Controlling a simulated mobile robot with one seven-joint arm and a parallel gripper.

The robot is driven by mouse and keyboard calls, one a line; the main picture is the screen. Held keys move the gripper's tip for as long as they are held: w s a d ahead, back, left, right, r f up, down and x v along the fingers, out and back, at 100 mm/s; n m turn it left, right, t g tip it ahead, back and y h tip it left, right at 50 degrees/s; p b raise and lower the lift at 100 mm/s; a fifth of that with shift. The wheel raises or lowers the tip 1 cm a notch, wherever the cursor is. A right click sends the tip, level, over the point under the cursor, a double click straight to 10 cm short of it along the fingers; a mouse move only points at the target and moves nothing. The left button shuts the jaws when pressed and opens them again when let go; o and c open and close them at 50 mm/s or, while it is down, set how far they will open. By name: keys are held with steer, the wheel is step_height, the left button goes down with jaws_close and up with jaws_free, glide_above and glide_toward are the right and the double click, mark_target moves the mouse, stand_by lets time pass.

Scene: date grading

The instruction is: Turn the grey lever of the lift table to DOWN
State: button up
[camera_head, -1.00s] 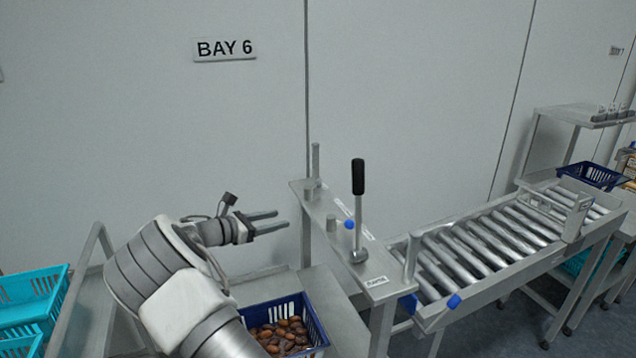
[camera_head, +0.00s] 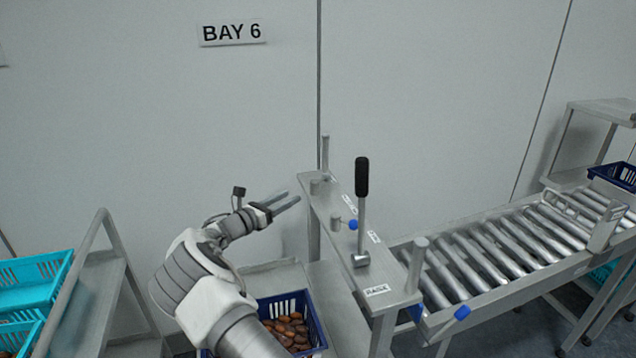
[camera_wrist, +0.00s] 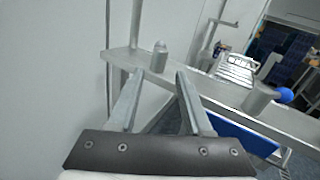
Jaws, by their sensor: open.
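A long grey panel (camera_head: 325,205) stands beside a grey table (camera_head: 338,288). An upright metal lever with a black grip (camera_head: 362,178) rises from it, near a label that seems to read RAISE (camera_head: 376,290). A short grey cylinder (camera_head: 336,221) with a blue ball (camera_head: 353,224) beside it stands further back; both also show in the wrist view, the cylinder (camera_wrist: 260,99) and ball (camera_wrist: 285,95) at right. I cannot tell which is the named lever. My gripper (camera_head: 294,196) is open and empty, left of the panel; its fingers (camera_wrist: 160,74) point toward it.
A blue crate of dates (camera_head: 320,325) sits on the table below my arm. A grey stub (camera_head: 316,187) and a tall post (camera_head: 326,152) stand at the panel's far end. A roller conveyor (camera_head: 480,260) lies right. Turquoise crates (camera_head: 40,270) stand left.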

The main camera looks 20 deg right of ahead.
mark_target(312, 185)
steer(key=x, duration=1.2)
steer(key=shift+w+d, duration=0.2)
steer(key=shift+d, duration=0.15)
steer(key=shift+c, duration=0.2)
jaws_close()
